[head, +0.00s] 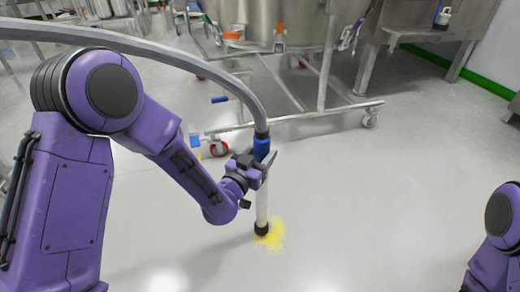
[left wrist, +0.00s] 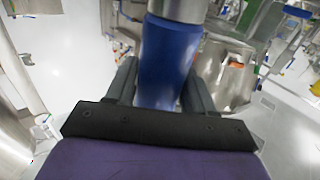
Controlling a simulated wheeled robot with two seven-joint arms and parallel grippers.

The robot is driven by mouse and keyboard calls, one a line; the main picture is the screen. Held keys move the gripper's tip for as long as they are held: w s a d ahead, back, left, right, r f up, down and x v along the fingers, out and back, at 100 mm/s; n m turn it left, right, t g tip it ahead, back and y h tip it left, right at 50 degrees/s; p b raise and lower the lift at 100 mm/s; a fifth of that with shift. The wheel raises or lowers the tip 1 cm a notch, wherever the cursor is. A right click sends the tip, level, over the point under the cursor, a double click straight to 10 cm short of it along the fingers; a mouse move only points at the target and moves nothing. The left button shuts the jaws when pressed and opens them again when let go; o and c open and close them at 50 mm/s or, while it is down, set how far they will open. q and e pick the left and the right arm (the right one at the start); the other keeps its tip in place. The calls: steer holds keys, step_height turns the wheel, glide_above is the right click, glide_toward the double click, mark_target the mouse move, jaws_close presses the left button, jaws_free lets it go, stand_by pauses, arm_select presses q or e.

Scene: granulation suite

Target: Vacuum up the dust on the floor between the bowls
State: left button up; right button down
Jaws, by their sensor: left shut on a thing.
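My left gripper (head: 250,170) is shut on the blue grip of a vacuum wand (head: 262,205). The wand stands nearly upright, with a grey hose arching up and left from its top. Its dark nozzle end is at the patch of yellow dust (head: 275,236) on the pale floor, at the patch's left part. The nozzle hides some of the dust. In the left wrist view the blue grip (left wrist: 167,60) sits between the two fingers. A large steel bowl (head: 265,22) on a wheeled frame stands behind. My right gripper is out of view; only a piece of my right arm shows.
A steel bench (head: 425,32) stands at the back right. The floor right of the dust is clear.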

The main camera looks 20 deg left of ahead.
arm_select(q)
steer(key=s+d, duration=0.4)
steer(key=s, duration=0.2)
steer(key=shift+s+d, duration=0.2)
steer(key=shift+s, duration=0.2)
steer(key=shift+r, duration=0.1)
steer(key=w+d, duration=0.2)
steer(key=d, duration=0.1)
stand_by(0.4)
steer(key=w+a+p, duration=0.1)
steer(key=w+a, duration=0.4)
steer(key=w, duration=0.3)
steer(key=shift+w+a, duration=0.15)
steer(key=shift+a, duration=0.2)
stand_by(0.5)
